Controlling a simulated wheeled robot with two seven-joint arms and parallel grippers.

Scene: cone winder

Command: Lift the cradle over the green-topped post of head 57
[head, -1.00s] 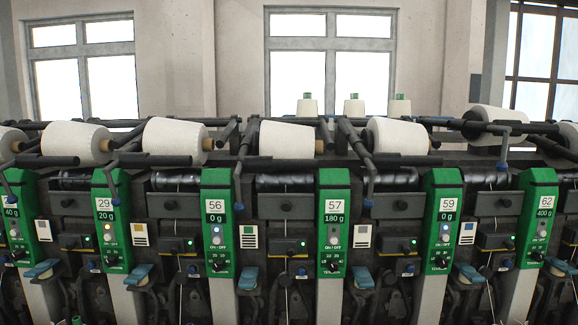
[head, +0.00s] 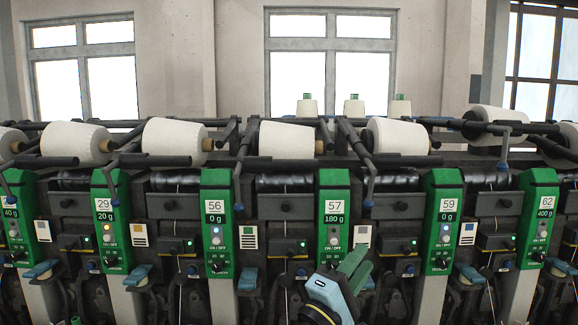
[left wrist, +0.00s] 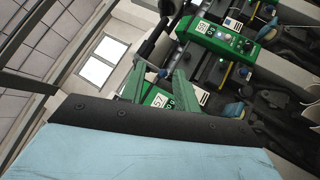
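The green-topped post of head 57 (head: 333,205), reading 180 g, stands upright near the middle of the head view. Above it are white cones, one to the left (head: 287,139) and one to the right (head: 397,137), on dark cradle arms. A cradle lever (head: 363,155) with a blue knob hangs just right of the post top. My left gripper (head: 355,268) is low in front of the post's lower right side, below that knob. In the left wrist view its two green fingers (left wrist: 160,82) are apart, with the 57 label (left wrist: 158,102) showing between them. My right gripper is not seen.
Dark handle bars (head: 405,161) stick out above the posts. Spare cones (head: 354,106) stand behind the machine.

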